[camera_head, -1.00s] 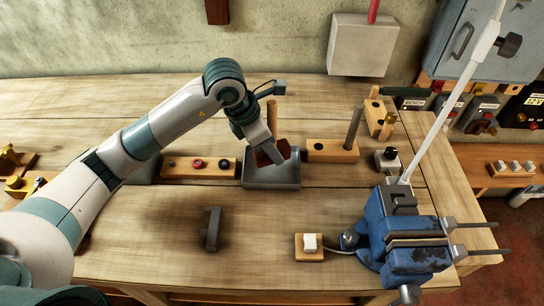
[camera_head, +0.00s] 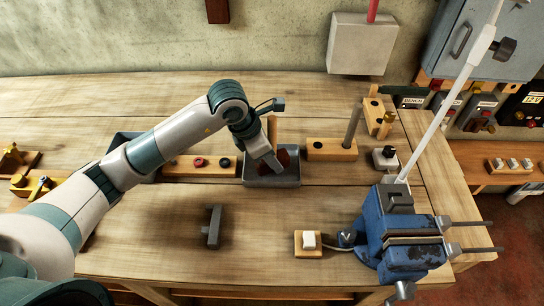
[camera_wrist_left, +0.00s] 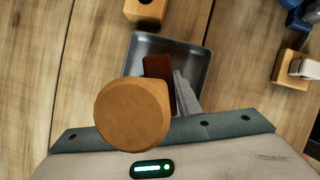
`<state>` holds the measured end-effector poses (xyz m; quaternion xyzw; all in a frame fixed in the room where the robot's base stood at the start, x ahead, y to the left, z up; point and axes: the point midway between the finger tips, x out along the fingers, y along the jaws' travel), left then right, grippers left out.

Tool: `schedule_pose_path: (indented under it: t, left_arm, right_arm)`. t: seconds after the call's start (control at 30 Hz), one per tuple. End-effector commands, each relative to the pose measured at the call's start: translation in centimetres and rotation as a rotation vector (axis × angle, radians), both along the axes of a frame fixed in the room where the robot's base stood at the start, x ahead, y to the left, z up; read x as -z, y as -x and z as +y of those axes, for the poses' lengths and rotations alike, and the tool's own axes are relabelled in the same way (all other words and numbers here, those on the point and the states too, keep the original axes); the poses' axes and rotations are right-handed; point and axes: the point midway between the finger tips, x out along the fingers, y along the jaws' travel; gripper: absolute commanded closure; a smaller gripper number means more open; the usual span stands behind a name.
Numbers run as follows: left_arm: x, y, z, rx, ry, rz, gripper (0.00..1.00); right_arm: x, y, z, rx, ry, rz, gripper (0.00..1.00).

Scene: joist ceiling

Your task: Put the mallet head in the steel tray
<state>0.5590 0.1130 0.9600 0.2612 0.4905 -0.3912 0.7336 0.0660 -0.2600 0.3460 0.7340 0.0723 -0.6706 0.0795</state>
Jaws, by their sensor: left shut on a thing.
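My left gripper (camera_head: 273,163) is shut on the mallet head (camera_head: 284,157), a dark reddish-brown block with a light wooden handle (camera_head: 272,130) standing up from it. The steel tray (camera_head: 272,181) is a shallow grey tray on the bench, below the gripper. In the left wrist view the round handle end (camera_wrist_left: 132,115) is close to the camera and hides part of the mallet head (camera_wrist_left: 157,68), which shows within the outline of the tray (camera_wrist_left: 143,44). I cannot tell whether the mallet head touches the tray floor. My right gripper is not in view.
Left of the tray is a wooden block with red and black buttons (camera_head: 187,168); right of it is a block with a grey rod (camera_head: 330,150). A grey T-shaped piece (camera_head: 211,227), a white switch (camera_head: 309,241) and a blue vise (camera_head: 400,235) are nearer. The bench's front left is clear.

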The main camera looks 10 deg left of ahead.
Motion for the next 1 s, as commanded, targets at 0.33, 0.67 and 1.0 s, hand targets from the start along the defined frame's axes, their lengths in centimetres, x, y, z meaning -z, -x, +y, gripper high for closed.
schedule_pose_path:
  t: [0.33, 0.67, 1.0]
  left_arm:
    - [0.1, 0.0, 0.0, 0.0, 0.0, 0.0, 0.5]
    - [-0.4, 0.0, 0.1, 0.0, 0.0, -0.001, 0.5]
    - [-4.9, 1.0, 1.7, -0.001, 0.0, -0.006, 0.5]
  right_arm:
    - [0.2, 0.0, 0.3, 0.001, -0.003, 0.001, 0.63]
    - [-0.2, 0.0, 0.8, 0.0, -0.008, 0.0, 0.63]
    - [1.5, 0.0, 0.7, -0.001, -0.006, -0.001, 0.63]
